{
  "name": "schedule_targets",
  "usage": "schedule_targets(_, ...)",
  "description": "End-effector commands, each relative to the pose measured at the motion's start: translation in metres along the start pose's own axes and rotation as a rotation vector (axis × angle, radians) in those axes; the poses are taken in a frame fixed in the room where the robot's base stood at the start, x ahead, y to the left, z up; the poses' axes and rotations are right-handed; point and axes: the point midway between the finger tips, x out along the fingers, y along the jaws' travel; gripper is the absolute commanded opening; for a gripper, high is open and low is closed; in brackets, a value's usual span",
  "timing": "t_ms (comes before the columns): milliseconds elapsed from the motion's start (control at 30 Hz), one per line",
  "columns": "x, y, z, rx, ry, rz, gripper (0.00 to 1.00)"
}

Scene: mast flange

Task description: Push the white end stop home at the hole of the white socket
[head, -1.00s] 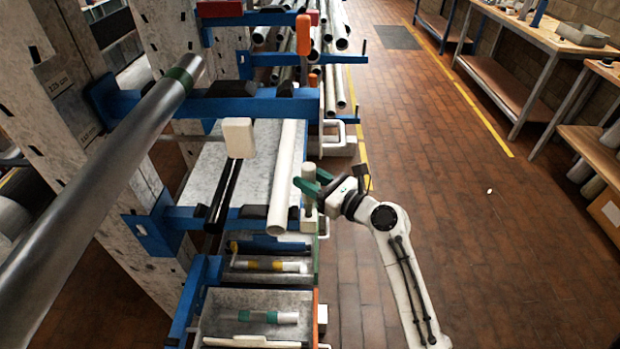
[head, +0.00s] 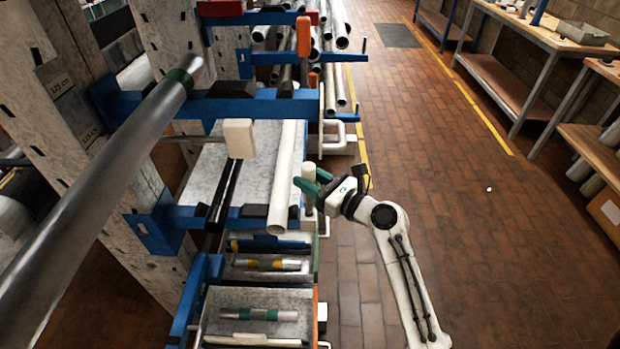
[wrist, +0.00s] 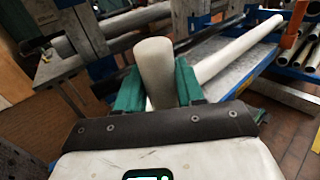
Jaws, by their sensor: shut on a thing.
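The white end stop (head: 309,172) is an upright pale cylinder. It stands between the green fingers of my gripper (head: 311,186), which is shut on it. In the wrist view the end stop (wrist: 156,70) rises between the two green fingers (wrist: 160,86), leaning slightly. Below it in the head view, a pale block at the end of the blue rack arm looks like the white socket (head: 308,222). Its hole is hidden, and I cannot tell how deep the end stop sits in it. The socket is not visible in the wrist view.
A long white tube (head: 285,180) lies on the rack just left of my gripper, with a black bar (head: 225,185) beyond it. Blue rack arms (head: 180,217) and trays (head: 235,300) of short tubes are below left. The brick floor (head: 430,140) to the right is clear.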

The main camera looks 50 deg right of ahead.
Motion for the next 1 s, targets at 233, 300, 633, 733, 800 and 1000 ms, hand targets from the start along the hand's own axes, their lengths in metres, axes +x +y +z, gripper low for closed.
schedule_targets(233,0.0001,-0.0001,0.0015,0.0,-0.001,0.0,0.03)
schedule_targets(300,0.0001,-0.0001,0.0017,0.0,-0.001,0.0,0.03)
schedule_targets(633,0.0001,0.0,0.0006,0.0,-0.001,0.0,0.03)
schedule_targets(733,0.0001,0.0,0.0005,0.0,-0.001,0.0,0.03)
schedule_targets(800,0.0001,0.0,-0.0001,0.0,-0.001,0.0,0.03)
schedule_targets(1000,0.0001,0.0,-0.0041,0.0,-0.001,0.0,0.03)
